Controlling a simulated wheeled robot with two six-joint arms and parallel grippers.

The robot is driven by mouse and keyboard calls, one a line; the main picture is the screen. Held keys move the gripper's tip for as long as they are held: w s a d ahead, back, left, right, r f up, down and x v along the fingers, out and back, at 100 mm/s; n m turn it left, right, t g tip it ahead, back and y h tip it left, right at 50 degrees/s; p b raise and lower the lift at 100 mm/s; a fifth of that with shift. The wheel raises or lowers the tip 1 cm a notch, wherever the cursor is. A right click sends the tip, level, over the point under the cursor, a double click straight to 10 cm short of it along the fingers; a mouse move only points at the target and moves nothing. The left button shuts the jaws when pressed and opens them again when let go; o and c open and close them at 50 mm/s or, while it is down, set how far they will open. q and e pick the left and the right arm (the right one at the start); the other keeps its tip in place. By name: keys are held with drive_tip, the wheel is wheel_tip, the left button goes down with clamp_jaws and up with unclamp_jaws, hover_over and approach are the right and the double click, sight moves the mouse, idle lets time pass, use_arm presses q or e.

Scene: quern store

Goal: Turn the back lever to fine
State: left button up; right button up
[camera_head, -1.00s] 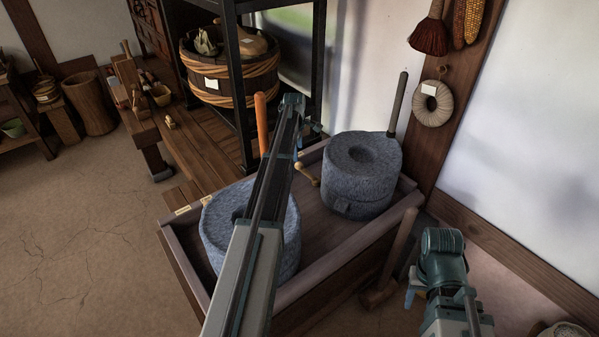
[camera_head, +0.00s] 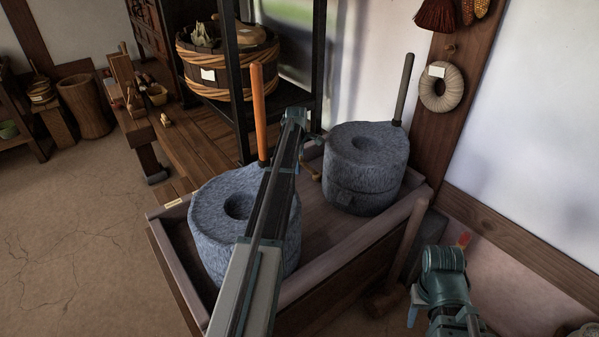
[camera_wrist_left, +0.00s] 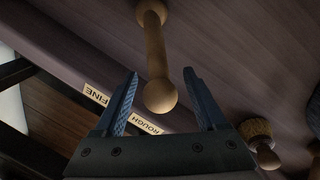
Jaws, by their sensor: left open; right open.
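A pale wooden lever with a ball knob (camera_wrist_left: 160,92) shows in the left wrist view, its knob end between the fingers with a gap on both sides. It points toward the ROUGH label (camera_wrist_left: 146,125); the FINE label (camera_wrist_left: 95,93) lies further left. In the head view a small part of a lever (camera_head: 312,174) shows between the two millstones, mostly behind my left arm. My left gripper (camera_wrist_left: 163,104) is open around the knob; in the head view (camera_head: 312,138) its fingers are mostly hidden. My right gripper (camera_head: 440,275) is open and empty, low at the right; its fingers are unclear.
Two grey millstones, a front one (camera_head: 220,225) and a back one (camera_head: 365,180), stand in a wooden trough (camera_head: 330,270). An orange upright handle (camera_head: 258,112) and a dark one (camera_head: 403,88) rise beside them.

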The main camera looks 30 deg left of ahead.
use_arm(q)
drive_tip(key=shift+w+f, duration=0.1)
drive_tip(key=shift+f, duration=0.45)
clamp_jaws()
drive_tip(key=shift+a, duration=0.1)
idle(1.0)
